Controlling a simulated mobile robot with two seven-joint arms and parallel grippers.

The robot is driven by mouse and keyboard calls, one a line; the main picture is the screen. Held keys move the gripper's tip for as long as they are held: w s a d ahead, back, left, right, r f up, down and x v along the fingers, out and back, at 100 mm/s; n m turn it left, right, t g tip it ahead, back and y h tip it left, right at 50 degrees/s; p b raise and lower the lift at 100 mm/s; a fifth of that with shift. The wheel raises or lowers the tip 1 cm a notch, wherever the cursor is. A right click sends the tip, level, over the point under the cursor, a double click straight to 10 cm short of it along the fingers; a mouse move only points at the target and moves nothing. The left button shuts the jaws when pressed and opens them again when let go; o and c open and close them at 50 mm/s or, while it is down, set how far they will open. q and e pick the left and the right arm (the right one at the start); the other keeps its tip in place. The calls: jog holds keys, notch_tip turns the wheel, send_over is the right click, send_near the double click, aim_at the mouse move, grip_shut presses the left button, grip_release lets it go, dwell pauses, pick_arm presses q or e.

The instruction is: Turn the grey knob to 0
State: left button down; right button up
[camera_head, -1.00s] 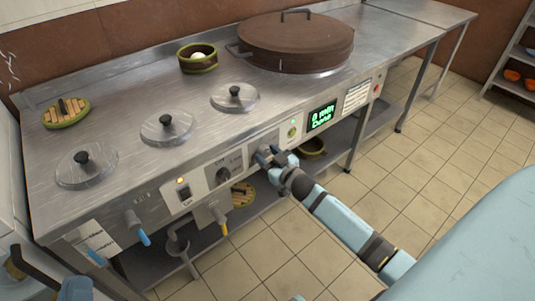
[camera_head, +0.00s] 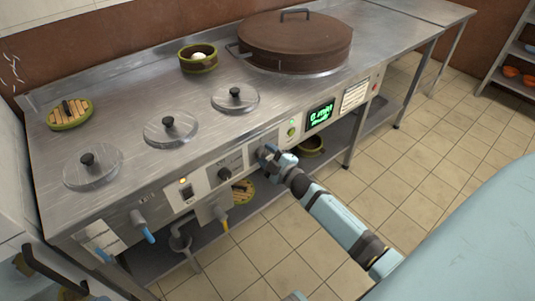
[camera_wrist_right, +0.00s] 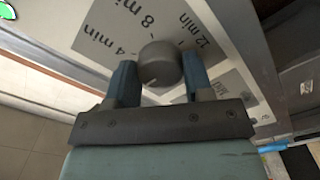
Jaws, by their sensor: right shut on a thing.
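A small pale mark on the knob faces the lower left of that picture. I see no 0 label. My right gripper (camera_wrist_right: 157,80) is shut on the knob, one finger on each side. In the head view my right gripper (camera_head: 268,155) is at the counter's front panel and mostly hides the knob. My left gripper cannot be made out.
A green-lit display (camera_head: 320,115) and a green button (camera_head: 292,131) are right of the knob. A black knob (camera_head: 224,173) and a switch (camera_head: 187,192) are left of it. Valve handles stick out lower left. The floor in front is clear.

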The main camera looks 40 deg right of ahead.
pick_arm(q)
jog(key=shift+f, duration=0.1)
pick_arm(e)
jog(key=shift+n, duration=0.4)
pick_arm(q)
jog(key=shift+r, duration=0.2)
pick_arm(e)
jog(key=shift+f, duration=0.1)
jog(key=o, duration=0.9)
jog(key=shift+s, duration=0.3)
pick_arm(q)
jog(key=f, duration=0.1)
jog(key=s+a+f+g+y+p, duration=0.1)
jog(key=f, duration=0.1)
jog(key=a+f+g+p, duration=0.1)
jog(key=shift+s+f+y, duration=0.15)
jog(key=shift+s+y, duration=0.05)
jog(key=shift+y, duration=0.1)
pick_arm(e)
jog(key=s+d, duration=0.1)
jog(key=s, duration=1.2)
jog(key=shift+s, duration=0.15)
